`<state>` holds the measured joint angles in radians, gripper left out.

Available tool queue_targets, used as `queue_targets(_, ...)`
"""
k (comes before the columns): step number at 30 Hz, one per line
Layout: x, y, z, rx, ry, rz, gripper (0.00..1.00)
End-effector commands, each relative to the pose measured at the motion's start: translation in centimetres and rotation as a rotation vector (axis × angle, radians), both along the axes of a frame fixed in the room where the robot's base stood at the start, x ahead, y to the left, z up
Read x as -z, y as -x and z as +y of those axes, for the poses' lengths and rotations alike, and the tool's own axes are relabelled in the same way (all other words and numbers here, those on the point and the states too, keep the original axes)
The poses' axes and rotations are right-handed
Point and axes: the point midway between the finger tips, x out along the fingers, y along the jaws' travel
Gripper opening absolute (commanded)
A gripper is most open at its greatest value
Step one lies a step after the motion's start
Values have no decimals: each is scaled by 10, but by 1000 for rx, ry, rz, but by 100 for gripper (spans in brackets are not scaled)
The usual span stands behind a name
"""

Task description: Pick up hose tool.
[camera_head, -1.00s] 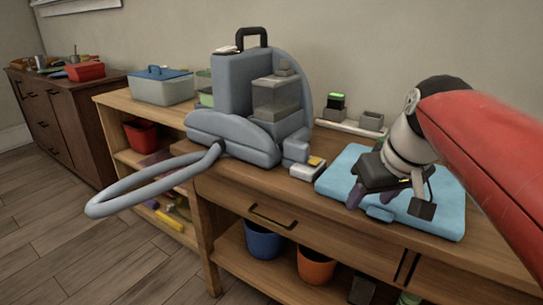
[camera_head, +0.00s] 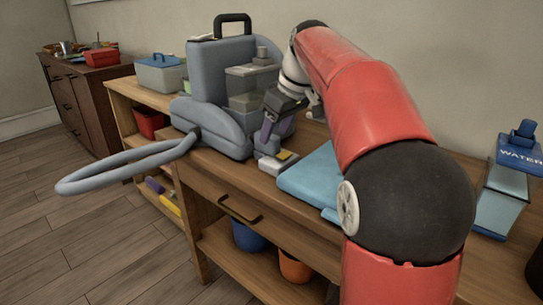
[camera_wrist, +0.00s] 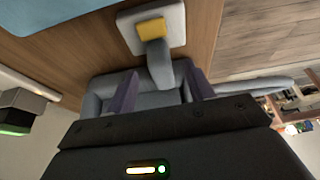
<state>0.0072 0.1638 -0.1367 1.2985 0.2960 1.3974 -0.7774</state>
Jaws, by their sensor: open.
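A grey portable cleaning machine (camera_head: 216,72) stands on the wooden cabinet, with a grey hose (camera_head: 105,180) looping out past the cabinet's front edge. A small white piece with a yellow top (camera_head: 277,161) lies at its right front; in the wrist view a grey tapered part (camera_wrist: 158,62) adjoins this white and yellow piece (camera_wrist: 150,28). I take these to be the hose tool, but cannot tell for sure. My gripper (camera_head: 264,137) is open beside the machine, hiding part of it. In the wrist view, the purple fingers (camera_wrist: 160,84) stand on either side of the grey part, apart from it.
A light blue folded cloth or mat (camera_head: 310,180) lies right of the tool, partly behind my arm. A grey bin with a blue lid (camera_head: 161,74) stands left. A clear container marked WATER (camera_head: 503,195) is at far right. Blue (camera_head: 246,237) and orange (camera_head: 294,267) buckets sit below.

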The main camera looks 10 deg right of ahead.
Motion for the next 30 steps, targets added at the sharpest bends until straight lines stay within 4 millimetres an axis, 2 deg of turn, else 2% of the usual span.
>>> queue_targets(1, 10, -2, 3, -1, 0, 4, 53)
queue_targets(6, 26, -8, 7, 0, 0, 1, 53)
queue_targets(14, 28, -9, 7, 1, 0, 0, 53)
queue_targets(26, 28, -8, 7, 1, 0, 1, 0)
queue_targets(30, 27, -9, 7, 0, 1, -1, 0)
